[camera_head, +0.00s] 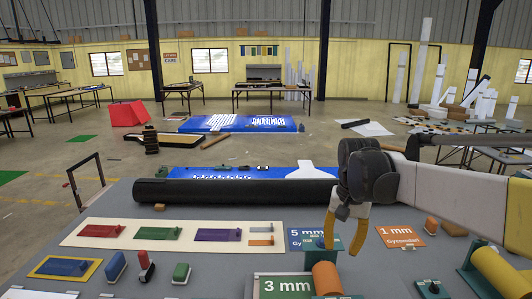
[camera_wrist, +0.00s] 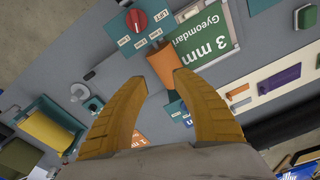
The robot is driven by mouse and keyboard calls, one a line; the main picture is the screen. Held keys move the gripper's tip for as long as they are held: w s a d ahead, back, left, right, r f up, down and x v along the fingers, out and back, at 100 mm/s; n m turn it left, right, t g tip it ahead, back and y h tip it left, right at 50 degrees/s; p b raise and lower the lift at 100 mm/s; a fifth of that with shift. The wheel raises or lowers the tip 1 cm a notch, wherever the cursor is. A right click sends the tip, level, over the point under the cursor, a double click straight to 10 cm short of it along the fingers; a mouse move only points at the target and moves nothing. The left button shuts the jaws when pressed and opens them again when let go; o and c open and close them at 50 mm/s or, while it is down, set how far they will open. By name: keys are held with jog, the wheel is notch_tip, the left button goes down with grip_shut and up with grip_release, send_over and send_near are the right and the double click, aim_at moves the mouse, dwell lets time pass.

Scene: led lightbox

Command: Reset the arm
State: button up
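My gripper (camera_head: 342,247) is at the right of the centre in the head view, with its orange-yellow fingers pointing down over the table. In the wrist view, my gripper (camera_wrist: 162,76) has its two fingers spread apart with nothing held between them. An orange cylinder (camera_head: 327,279) on a green base is just below the fingers in the head view. It also shows beyond the fingertips in the wrist view (camera_wrist: 163,66). My arm reaches in from the right edge of the head view.
The grey table (camera_head: 215,270) holds a green 3 mm sign (camera_head: 287,288), a blue-green 5 mm sign (camera_head: 308,238), an orange 1 mm sign (camera_head: 400,237), a yellow cylinder (camera_head: 499,270) and a red knob (camera_wrist: 137,20). A long black roll (camera_head: 235,191) lies along the back edge.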

jog(key=s+f+t+b, duration=0.1)
jog(key=s, duration=0.3)
jog(key=s+f+n+t+b, duration=0.1)
jog(key=s+b, duration=0.1)
jog(key=s, duration=0.2)
jog(key=s+f+n+t+b, duration=0.1)
jog(key=s+f+b, duration=0.1)
jog(key=s, duration=0.2)
jog(key=shift+s+t, duration=0.3)
jog(key=shift+s, duration=0.1)
jog(key=s+f+n+t+b, duration=0.2)
jog(key=s+f+b, duration=0.2)
jog(key=s+f, duration=0.3)
jog(key=shift+s+f+t, duration=0.35)
jog(key=shift+s+t, duration=0.05)
jog(key=shift+s, duration=0.3)
